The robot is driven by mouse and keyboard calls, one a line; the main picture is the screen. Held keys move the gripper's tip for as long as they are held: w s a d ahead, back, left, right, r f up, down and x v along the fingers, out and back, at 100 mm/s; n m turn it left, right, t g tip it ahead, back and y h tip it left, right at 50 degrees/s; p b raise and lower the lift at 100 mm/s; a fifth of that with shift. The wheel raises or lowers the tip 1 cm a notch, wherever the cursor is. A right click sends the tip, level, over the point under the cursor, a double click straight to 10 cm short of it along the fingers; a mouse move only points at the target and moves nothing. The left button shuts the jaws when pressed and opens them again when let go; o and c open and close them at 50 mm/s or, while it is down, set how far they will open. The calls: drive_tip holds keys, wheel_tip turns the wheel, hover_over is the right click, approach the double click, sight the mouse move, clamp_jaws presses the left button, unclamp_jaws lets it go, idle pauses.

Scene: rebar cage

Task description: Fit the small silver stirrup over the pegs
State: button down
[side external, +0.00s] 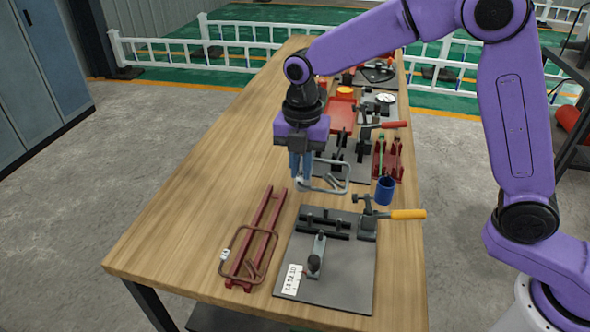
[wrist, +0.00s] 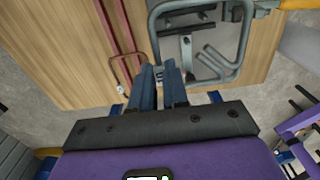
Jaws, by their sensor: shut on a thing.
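My gripper (side external: 301,180) points down over the table and is shut on the small silver stirrup (side external: 348,178), a bent wire loop with hooked ends. The stirrup is held roughly flat in the air, reaching to the right of the fingers. In the wrist view, the stirrup (wrist: 249,40) extends up and right from the fingers (wrist: 160,85). Below and nearer the camera is a grey fixture plate (side external: 345,290) with a dark block (side external: 325,222) and a small upright clamp (side external: 316,258). I cannot make out the separate pegs. The stirrup is apart from the plate.
A toggle clamp with an orange handle (side external: 408,214) stands at the plate's back right. Left of the plate, a brown stirrup (side external: 232,262) lies over red rails (side external: 262,225). A blue cup (side external: 384,191) and a second fixture (side external: 347,152) are behind. The table's left side is clear.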

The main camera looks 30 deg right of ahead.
drive_tip(key=r, duration=0.1)
drive_tip(key=s+r, duration=0.1)
drive_tip(key=r, duration=0.1)
drive_tip(key=shift+r, duration=0.3)
hover_over(302, 228)
wheel_tip(302, 228, down, 11)
drive_tip(key=shift+d, duration=0.1)
drive_tip(key=shift+f, duration=3.25)
drive_tip(key=shift+f, duration=0.15)
drive_tip(key=c, duration=1.1)
unclamp_jaws()
drive_tip(key=shift+o, duration=0.2)
wheel_tip(302, 228, up, 17)
drive_tip(key=shift+r, duration=0.15)
